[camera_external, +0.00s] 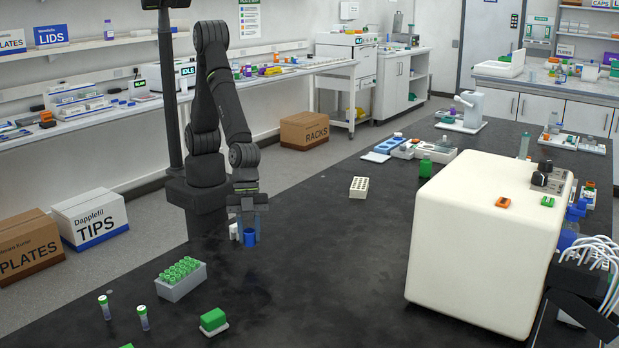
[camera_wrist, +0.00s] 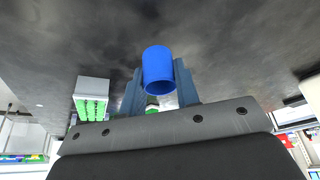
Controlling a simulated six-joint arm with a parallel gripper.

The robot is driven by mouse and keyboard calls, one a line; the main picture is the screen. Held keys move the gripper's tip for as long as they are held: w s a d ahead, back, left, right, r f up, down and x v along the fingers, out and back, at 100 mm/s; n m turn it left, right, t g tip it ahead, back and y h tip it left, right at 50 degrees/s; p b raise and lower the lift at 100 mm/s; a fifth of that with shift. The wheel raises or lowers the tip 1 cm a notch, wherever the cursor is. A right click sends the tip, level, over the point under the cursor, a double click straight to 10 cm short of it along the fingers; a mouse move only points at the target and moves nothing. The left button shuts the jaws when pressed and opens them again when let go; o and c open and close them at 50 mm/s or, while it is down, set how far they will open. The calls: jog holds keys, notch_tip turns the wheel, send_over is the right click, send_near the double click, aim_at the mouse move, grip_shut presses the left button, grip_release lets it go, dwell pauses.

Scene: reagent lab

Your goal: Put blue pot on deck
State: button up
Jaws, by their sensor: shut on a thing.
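The blue pot (camera_external: 250,238) is a small blue cylinder at my gripper (camera_external: 248,222), over the near left part of the black bench. In the wrist view the blue pot (camera_wrist: 158,70) sits between the two grey-blue fingers of my gripper (camera_wrist: 160,88), which are shut on it. I cannot tell whether its bottom touches the bench. A small white item (camera_external: 233,230) stands just left of the pot. No part is clearly marked as the deck; the black bench top (camera_external: 330,260) lies around the pot.
A grey rack of green-capped tubes (camera_external: 182,280), two loose tubes (camera_external: 143,318) and a green block on a white base (camera_external: 213,321) are at the near left. A white rack (camera_external: 359,187) stands behind. A large cream machine (camera_external: 480,240) fills the right. The middle bench is clear.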

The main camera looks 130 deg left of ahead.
aim_at(252, 246)
jog(key=shift+w+a+f, duration=0.15)
jog(key=shift+w+f, duration=0.05)
jog(key=shift+f, duration=1.95)
jog(key=shift+f, duration=0.1)
jog(key=o, duration=1)
jog(key=shift+o, duration=0.2)
jog(key=v, duration=1.1)
jog(key=shift+r, duration=0.2)
jog(key=shift+o, duration=0.4)
jog(key=shift+s+a+r, duration=0.1)
jog(key=shift+s+r, duration=0.05)
jog(key=shift+r, duration=0.2)
